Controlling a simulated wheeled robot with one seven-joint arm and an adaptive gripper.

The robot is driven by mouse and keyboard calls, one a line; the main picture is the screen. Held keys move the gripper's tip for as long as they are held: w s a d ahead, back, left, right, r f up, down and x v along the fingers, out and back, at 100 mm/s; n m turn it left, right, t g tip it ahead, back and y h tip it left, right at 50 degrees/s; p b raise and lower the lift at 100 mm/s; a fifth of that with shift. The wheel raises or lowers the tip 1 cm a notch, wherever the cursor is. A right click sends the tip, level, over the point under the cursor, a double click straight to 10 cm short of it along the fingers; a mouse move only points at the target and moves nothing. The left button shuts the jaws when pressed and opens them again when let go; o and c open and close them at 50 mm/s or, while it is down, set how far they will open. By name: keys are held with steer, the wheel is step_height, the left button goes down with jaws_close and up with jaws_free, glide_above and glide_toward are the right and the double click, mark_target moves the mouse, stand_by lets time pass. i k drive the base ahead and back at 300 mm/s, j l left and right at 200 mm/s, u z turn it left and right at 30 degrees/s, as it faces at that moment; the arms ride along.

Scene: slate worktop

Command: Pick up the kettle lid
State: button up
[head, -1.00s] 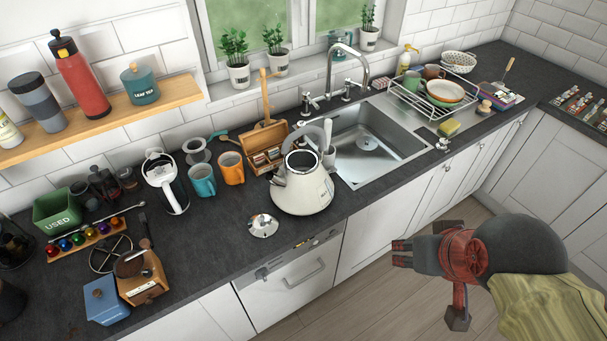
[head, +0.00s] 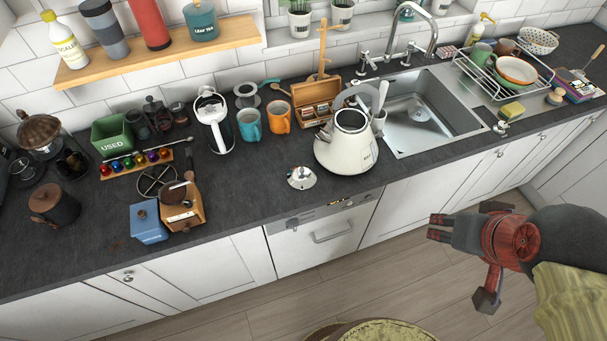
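The kettle lid (head: 301,178) is a small shiny silver disc with a knob. It lies on the dark worktop near the front edge, left of the kettle and apart from it. The cream kettle (head: 346,150) stands upright with its top open. My gripper (head: 433,228) is to the right of the lid and lower in the picture, out over the floor in front of the cabinets. It points left and touches nothing. Its fingers are small and seen from the side, so their opening is unclear.
A wooden tea box (head: 318,103), an orange mug (head: 279,116) and a teal mug (head: 249,125) stand behind the lid. A wooden grinder (head: 183,212) and blue box (head: 148,222) are to its left. The worktop (head: 245,195) just left of the lid is bare.

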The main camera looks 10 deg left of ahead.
mark_target(302, 177)
steer(key=k+j+z, duration=0.35)
steer(key=j, duration=0.2)
steer(key=k+j+z, duration=0.2)
steer(key=j+z, duration=0.2)
steer(key=j, duration=0.15)
steer(key=k+j+z, duration=0.35)
steer(key=j, duration=0.1)
